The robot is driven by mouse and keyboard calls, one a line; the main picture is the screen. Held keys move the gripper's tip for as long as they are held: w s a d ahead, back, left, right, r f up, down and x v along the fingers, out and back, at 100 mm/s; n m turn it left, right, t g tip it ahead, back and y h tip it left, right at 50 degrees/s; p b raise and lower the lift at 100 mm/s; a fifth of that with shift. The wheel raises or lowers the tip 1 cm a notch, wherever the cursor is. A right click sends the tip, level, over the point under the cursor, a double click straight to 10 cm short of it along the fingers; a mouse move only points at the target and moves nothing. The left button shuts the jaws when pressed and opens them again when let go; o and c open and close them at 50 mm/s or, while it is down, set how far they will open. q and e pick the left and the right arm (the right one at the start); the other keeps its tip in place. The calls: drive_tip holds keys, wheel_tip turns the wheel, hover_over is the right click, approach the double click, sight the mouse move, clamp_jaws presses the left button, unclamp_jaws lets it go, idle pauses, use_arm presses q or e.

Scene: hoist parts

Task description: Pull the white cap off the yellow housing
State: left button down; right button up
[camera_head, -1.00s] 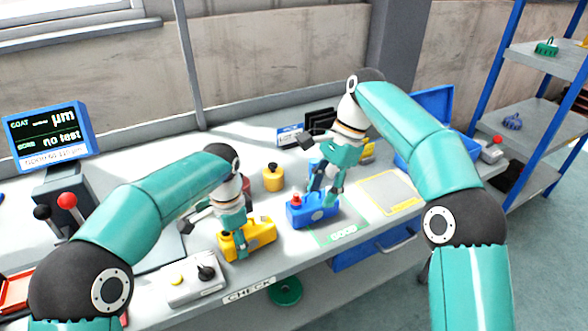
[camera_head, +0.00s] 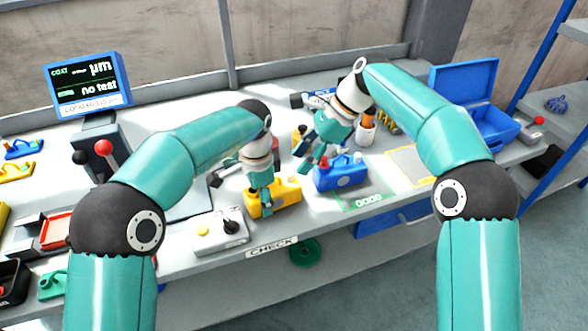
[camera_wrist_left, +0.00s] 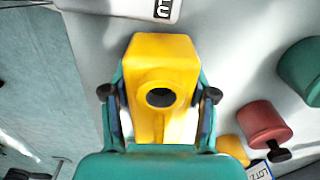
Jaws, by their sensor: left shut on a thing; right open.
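The yellow housing (camera_head: 287,191) stands on the bench near its front edge. My left gripper (camera_head: 262,203) is shut on it, with one finger on each side. In the left wrist view the yellow housing (camera_wrist_left: 165,58) shows a round dark hole in its face between the fingers (camera_wrist_left: 158,100). A pale patch shows on it near the palm; I cannot tell whether that is the white cap or glare. My right gripper (camera_head: 309,160) is open and empty, above and left of the blue housing (camera_head: 340,176).
The blue housing carries a red cap. A grey box with a black knob (camera_head: 221,232) stands left of the yellow housing. The framed mat (camera_head: 410,165) is bare.

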sight(291, 172)
drive_tip(key=shift+x, duration=2.45)
clamp_jaws()
